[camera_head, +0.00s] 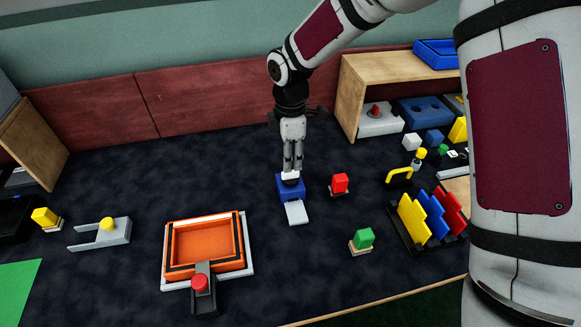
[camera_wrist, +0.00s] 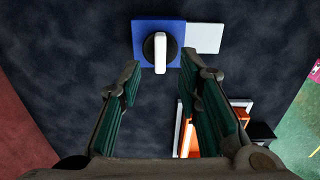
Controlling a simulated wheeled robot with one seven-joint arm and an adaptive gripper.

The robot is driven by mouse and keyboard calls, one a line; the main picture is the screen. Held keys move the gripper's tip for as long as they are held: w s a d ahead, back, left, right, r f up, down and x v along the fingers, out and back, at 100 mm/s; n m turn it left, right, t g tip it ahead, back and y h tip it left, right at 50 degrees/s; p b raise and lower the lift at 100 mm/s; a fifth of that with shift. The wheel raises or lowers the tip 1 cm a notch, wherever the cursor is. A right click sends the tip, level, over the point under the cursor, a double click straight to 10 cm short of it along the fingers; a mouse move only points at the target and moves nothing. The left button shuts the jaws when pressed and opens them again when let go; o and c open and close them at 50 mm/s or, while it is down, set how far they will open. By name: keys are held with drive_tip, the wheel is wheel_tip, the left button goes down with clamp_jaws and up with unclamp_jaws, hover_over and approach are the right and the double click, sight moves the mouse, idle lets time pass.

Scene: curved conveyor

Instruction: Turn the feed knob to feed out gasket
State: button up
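The feed knob is a white bar handle on a black disc (camera_wrist: 153,48), set on top of a blue box (camera_head: 286,192). The box also shows in the wrist view (camera_wrist: 140,31). A pale grey plate (camera_head: 297,213) sticks out from the box's front and shows in the wrist view (camera_wrist: 205,38). My gripper (camera_head: 292,167) points down just above the knob. In the wrist view my gripper (camera_wrist: 160,72) is open, its two green-lined fingers apart, with the knob ahead in line with the gap. I cannot tell whether they touch it. No gasket can be made out.
An orange tray with a red-knobbed black part (camera_head: 205,250) stands front left of the box. A red block (camera_head: 340,183) is close on the right, a green block (camera_head: 362,239) at front right. A rack of coloured plates (camera_head: 430,220) stands farther right. Dark table is clear left of the box.

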sight(290, 176)
drive_tip(key=shift+f, duration=2.35)
clamp_jaws()
